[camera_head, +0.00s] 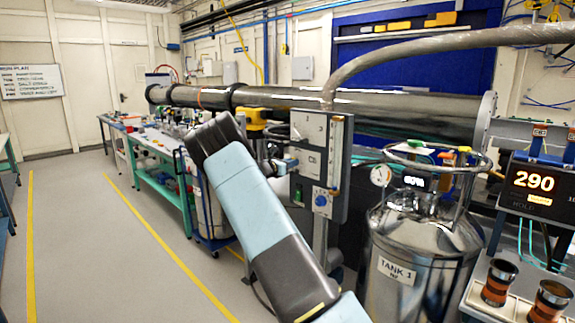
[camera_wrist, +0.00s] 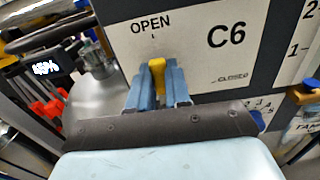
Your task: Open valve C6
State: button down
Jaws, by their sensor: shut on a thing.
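The C6 plate (camera_wrist: 200,40) is white, with the word OPEN at its top and CLOSED at its lower right. The yellow valve handle (camera_wrist: 157,68) stands below the word OPEN and points up toward it. My gripper (camera_wrist: 158,84) has its blue fingers on both sides of the handle and is shut on it. In the head view the valve panel (camera_head: 340,170) stands at the middle, with my arm reaching to its left side. The handle cannot be made out there.
A steel tank (camera_head: 410,255) marked TANK 1 stands right of the panel. A large pipe (camera_head: 400,110) runs behind it. A display reading 290 (camera_head: 534,181) is at the right. A workbench (camera_head: 150,148) lies at the left, beside open floor (camera_head: 95,235).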

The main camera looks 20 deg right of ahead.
jog(key=shift+w+a+r, duration=0.15)
jog(key=shift+a, duration=0.05)
jog(key=c, duration=1.3)
grip_release()
jog(key=shift+o, duration=1.2)
jog(key=shift+d, duration=0.15)
jog(key=v, duration=1.4)
jog(key=shift+d, duration=0.1)
